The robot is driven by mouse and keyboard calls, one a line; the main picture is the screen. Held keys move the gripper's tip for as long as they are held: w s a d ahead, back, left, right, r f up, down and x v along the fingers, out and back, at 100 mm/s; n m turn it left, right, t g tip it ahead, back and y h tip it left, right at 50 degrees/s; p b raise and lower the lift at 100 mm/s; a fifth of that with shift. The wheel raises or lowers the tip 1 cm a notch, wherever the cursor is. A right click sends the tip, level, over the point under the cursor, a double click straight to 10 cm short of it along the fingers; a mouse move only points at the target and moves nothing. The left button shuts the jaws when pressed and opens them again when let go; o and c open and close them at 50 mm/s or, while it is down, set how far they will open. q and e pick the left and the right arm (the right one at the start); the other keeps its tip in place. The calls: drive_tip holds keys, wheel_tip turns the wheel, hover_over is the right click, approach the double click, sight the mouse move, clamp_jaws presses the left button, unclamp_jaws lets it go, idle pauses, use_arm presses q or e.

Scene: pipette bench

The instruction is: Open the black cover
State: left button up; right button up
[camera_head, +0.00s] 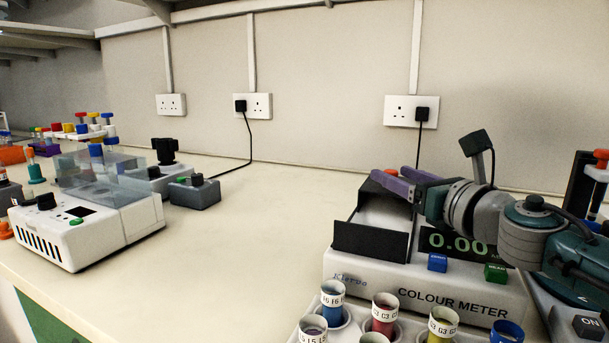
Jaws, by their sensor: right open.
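The colour meter (425,293) stands at the right front of the bench, with a dark display reading 0.00. The black cover (370,243) is on its upper left part. It shows as a dark box shape with a black front wall, black edges and a pale surface between them. I cannot tell whether it is raised. My right gripper (389,175) comes in from the right, and its purple fingers are apart and empty. They are at the far upper edge of the cover. Whether they touch it is not clear. My left gripper is out of view.
Several labelled vials (384,313) stand in front of the meter. A device with an ON button (588,327) is at the right edge. A white instrument (75,240) and small grey boxes (194,193) are on the left. The bench middle (260,235) is clear.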

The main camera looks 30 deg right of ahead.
drive_tip(key=s, duration=0.6)
drive_tip(key=shift+a, duration=0.25)
drive_tip(key=shift+s, duration=0.8)
